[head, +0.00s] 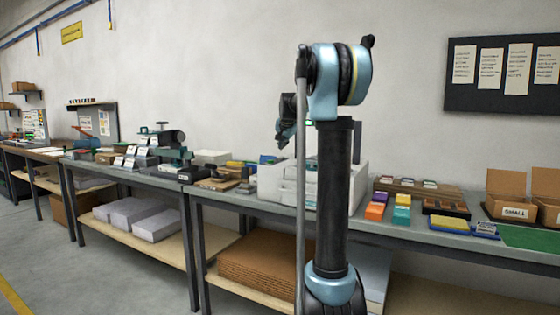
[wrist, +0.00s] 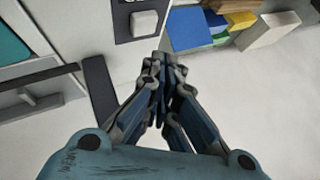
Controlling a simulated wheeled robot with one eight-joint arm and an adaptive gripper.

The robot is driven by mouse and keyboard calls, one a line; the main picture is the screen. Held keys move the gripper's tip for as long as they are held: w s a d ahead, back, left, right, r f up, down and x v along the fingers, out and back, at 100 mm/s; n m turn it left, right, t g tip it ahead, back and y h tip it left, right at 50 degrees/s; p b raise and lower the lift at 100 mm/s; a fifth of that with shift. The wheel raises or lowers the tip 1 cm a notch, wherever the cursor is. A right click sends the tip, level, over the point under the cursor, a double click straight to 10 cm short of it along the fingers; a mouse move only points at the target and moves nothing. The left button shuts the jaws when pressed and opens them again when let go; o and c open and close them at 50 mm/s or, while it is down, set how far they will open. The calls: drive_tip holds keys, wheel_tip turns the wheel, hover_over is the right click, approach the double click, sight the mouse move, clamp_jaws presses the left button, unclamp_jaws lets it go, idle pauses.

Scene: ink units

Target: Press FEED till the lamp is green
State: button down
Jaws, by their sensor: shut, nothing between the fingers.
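A white machine (head: 270,184) stands on the bench in the head view, largely hidden behind my arm. In the wrist view, a pale square button (wrist: 143,23) sits on a dark panel (wrist: 122,22) on a white surface. Lettering above the button is cut off by the frame edge, so I cannot read it. My gripper (wrist: 160,62) is shut and empty, its fingertips a little below the button in the picture. I cannot tell whether they touch anything. In the head view my gripper (head: 282,135) is above the machine. A small green spot (head: 309,123) shows by my arm; I cannot tell whether it is the lamp.
Blue, yellow and green blocks (wrist: 190,30) lie beside the machine in the wrist view. In the head view, coloured boxes (head: 376,210) and cardboard boxes (head: 511,196) stand to the right. A dark scale-like device (head: 165,140) stands to the left.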

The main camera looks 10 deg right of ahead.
drive_tip(key=shift+r, duration=1.7)
